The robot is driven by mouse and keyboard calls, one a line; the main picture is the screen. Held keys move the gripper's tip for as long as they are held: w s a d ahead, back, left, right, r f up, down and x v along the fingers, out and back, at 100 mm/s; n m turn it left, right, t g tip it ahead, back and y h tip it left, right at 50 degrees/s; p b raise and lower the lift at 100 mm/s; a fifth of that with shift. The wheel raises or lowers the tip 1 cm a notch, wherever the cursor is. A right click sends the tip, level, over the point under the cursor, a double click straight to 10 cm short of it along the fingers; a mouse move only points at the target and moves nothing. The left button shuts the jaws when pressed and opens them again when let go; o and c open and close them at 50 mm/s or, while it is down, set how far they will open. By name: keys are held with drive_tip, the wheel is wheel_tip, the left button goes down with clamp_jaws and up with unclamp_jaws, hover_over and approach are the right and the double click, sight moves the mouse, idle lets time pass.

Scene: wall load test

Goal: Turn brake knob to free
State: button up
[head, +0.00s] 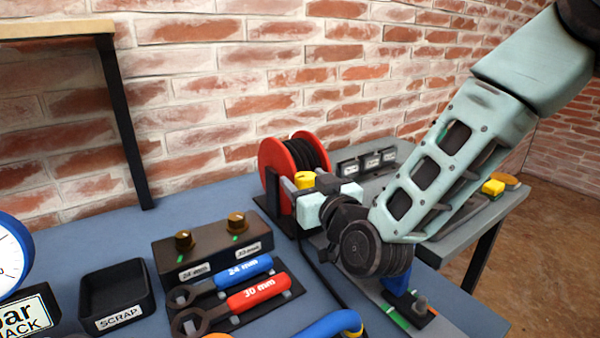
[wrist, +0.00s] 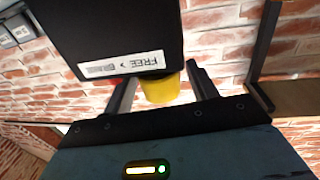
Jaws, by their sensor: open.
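The yellow brake knob (head: 304,180) sits at the front of the red cable reel (head: 275,160) in the head view. In the wrist view the knob (wrist: 160,90) shows between the fingers of my gripper (wrist: 162,88), below a black box (wrist: 110,30). A white label (wrist: 122,65) on the box reads FREE with an arrow, upside down in this view. My gripper is open, with one finger on each side of the knob and a gap visible. The knob's pointer or mark is not visible, so its setting cannot be told.
A black box with two knobs (head: 213,252) and blue and red wrenches (head: 250,294) lie left of my arm. A SCRAP tray (head: 117,290) stands further left. Labelled black blocks (head: 367,160) stand behind the gripper. A brick wall (head: 220,100) closes the back.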

drive_tip(key=shift+w, duration=0.1)
drive_tip(key=shift+c, duration=0.4)
drive_tip(key=c, duration=0.9)
drive_tip(key=shift+n+y, duration=0.3)
drive_tip(key=n+g+y+b, duration=0.1)
drive_tip(key=n+g+y, duration=0.2)
drive_tip(key=y, duration=0.1)
drive_tip(key=n+g+y, duration=0.3)
drive_tip(key=g, duration=0.1)
drive_tip(key=shift+p, duration=0.3)
drive_tip(key=shift+n+g, duration=0.3)
drive_tip(key=shift+g, duration=0.1)
drive_tip(key=shift+y, duration=0.3)
